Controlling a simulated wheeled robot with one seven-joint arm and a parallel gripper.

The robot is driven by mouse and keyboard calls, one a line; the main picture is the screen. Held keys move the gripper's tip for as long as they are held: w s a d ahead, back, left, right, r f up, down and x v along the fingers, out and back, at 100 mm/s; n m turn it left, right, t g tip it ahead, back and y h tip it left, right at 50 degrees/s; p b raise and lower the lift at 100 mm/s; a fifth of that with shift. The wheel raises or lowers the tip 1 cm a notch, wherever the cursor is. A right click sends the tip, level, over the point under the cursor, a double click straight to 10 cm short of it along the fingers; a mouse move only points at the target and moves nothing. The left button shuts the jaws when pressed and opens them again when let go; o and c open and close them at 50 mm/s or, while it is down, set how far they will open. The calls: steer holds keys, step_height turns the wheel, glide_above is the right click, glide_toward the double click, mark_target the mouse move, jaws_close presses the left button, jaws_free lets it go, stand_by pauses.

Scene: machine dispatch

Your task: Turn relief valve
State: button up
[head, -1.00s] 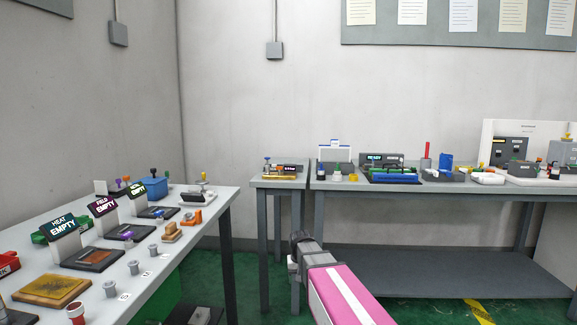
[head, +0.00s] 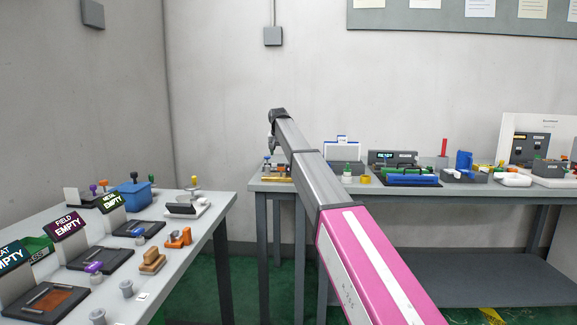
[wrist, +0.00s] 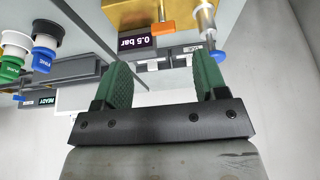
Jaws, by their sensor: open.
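The relief valve unit stands at the left end of the far table and is partly hidden by my arm in the head view. In the wrist view it has a gold block (wrist: 135,14), a display (wrist: 152,42) reading 0.5 bar, an orange piece (wrist: 165,27), and a silver post (wrist: 204,17) with a blue part (wrist: 216,58). I cannot tell which part turns. My gripper (wrist: 163,68) is open and empty, its green fingers pointing toward the unit. The post and blue part are near the right finger. In the head view my gripper (head: 272,146) hangs just above the unit.
Small bottles with blue (wrist: 42,60) and green (wrist: 9,68) caps stand left of my gripper in the wrist view. A READY display unit (head: 392,158) stands farther right on the far table (head: 300,187). A side table (head: 215,215) with EMPTY signs is at left.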

mark_target(281, 172)
steer(key=x, duration=0.3)
steer(key=w+x, duration=0.1)
steer(key=x, duration=0.6)
steer(key=shift+w+a+r, duration=0.1)
steer(key=shift+w+r, duration=0.1)
steer(key=shift+r, duration=0.15)
steer(key=c, duration=0.9)
